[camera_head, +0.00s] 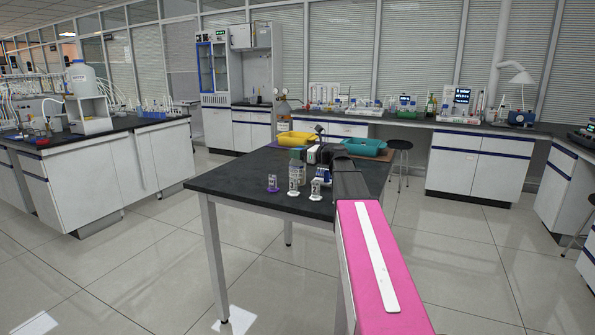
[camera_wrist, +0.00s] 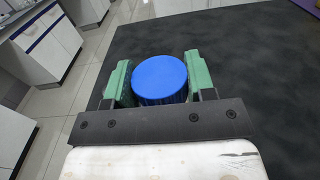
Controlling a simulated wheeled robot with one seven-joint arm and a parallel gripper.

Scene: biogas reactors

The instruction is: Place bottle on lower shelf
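A bottle with a round blue cap (camera_wrist: 160,78) is between the two green fingers of my gripper (camera_wrist: 159,82) in the wrist view. The fingers sit close against both sides of the cap and appear shut on it. In the head view my gripper (camera_head: 304,154) is over the black table, and a clear bottle body (camera_head: 295,175) shows below it, upright. I cannot tell whether its base touches the table. On the left bench, a white stand (camera_head: 93,126) carries a large white carboy (camera_head: 83,77) on top and has an open lower space.
A stool (camera_head: 400,145) stands behind right.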

